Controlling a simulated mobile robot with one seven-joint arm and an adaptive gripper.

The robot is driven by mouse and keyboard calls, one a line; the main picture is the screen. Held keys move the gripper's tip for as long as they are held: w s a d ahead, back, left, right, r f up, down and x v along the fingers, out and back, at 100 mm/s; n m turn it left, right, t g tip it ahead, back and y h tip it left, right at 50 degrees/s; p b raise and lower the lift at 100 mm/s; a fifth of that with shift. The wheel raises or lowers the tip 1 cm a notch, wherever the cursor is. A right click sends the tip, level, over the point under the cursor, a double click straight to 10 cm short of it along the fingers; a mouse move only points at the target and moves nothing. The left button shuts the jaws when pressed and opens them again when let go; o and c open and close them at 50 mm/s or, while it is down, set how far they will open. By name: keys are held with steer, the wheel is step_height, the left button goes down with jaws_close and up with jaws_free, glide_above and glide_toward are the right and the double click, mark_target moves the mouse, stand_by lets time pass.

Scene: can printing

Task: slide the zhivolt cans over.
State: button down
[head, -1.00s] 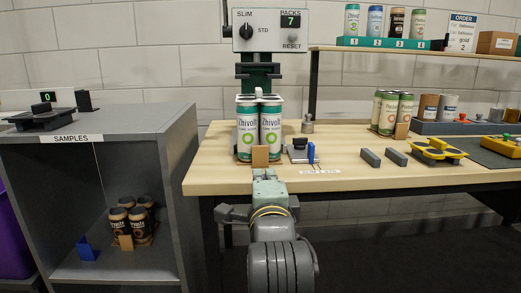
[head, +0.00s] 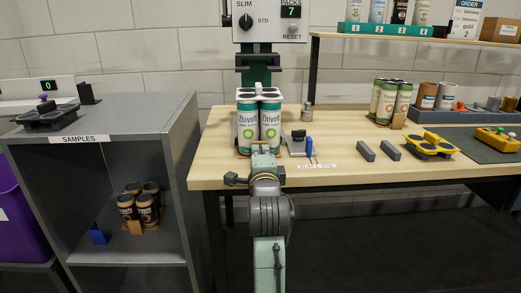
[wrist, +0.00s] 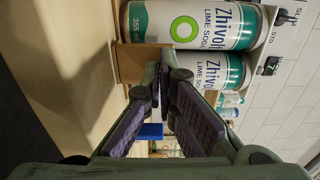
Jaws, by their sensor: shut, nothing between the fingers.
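A pack of white and green Zhivolt lime soda cans (head: 247,132) stands upright on the wooden table, below the grey press head. Two front cans show, with can tops behind them. In the wrist view, the cans (wrist: 190,24) appear sideways, with a brown tab (wrist: 128,62) at their base. My gripper (head: 262,148) is low in front of the pack, at its near side. In the wrist view, my gripper's fingertips (wrist: 162,62) are close to the tab and cans, shut with nothing held. I cannot tell whether they touch the tab.
A small stand with a blue lever (head: 308,146) is just right of the pack. Two grey bars (head: 377,151) and a yellow holder (head: 430,146) lie farther right. Another can pack (head: 390,101) stands behind them.

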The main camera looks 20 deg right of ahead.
steer(key=shift+w, duration=0.2)
steer(key=p+x, duration=0.3)
steer(key=x, duration=1.1)
steer(key=shift+w+d, duration=0.15)
steer(key=shift+w, duration=0.1)
steer(key=shift+s, duration=0.15)
steer(key=shift+s, duration=0.1)
